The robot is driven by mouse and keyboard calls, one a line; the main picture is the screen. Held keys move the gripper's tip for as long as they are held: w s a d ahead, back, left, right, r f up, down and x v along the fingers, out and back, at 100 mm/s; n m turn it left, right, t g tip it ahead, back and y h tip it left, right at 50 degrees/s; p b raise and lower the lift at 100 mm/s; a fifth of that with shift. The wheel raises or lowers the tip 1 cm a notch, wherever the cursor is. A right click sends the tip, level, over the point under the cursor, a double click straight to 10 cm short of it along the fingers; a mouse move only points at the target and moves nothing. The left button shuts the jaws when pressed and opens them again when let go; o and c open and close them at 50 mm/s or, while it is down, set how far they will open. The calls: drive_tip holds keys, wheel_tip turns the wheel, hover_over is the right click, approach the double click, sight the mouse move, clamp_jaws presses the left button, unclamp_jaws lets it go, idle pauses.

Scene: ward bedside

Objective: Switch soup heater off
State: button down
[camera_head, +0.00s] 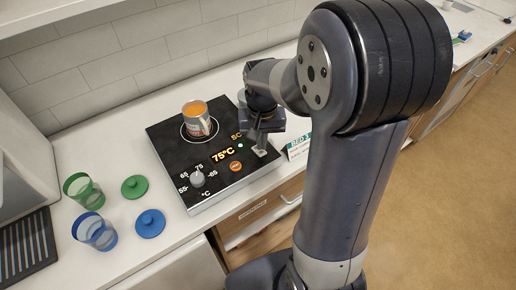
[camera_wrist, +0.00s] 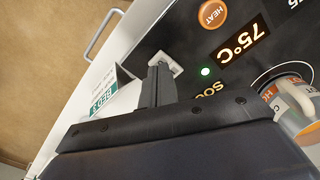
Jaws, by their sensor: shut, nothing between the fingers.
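The soup heater (camera_head: 207,172) is a black panel on the counter; its orange display (camera_head: 223,155) reads 75°C, and a green light (camera_head: 240,146) is lit beside it. It has a white knob (camera_head: 197,178) and an orange HEAT button (camera_head: 235,166). A metal cup of orange soup (camera_head: 197,124) stands on its ring. A small pale switch (camera_head: 266,150) sits at the panel's right end. My gripper (camera_wrist: 158,72) is shut and empty, its fingertips right at the switch (camera_wrist: 168,57). The fingers partly hide the switch, so I cannot tell whether they touch it or how it is set.
A BED 3 card (camera_head: 298,147) stands just right of the heater. Green (camera_head: 84,190) and blue (camera_head: 96,231) cups and their lids (camera_head: 135,187) are on the counter at left. A dark rack (camera_head: 24,250) is at the far left.

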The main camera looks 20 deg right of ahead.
drive_tip(key=shift+f+b, duration=0.7)
drive_tip(key=shift+f, duration=0.3)
idle(0.3)
wheel_tip(320, 180, up, 7)
drive_tip(key=p, duration=0.5)
drive_tip(key=shift+p, duration=0.4)
drive_tip(key=shift+f+b, duration=2.8)
drive_tip(key=shift+f, duration=0.6)
drive_tip(key=shift+r, duration=0.1)
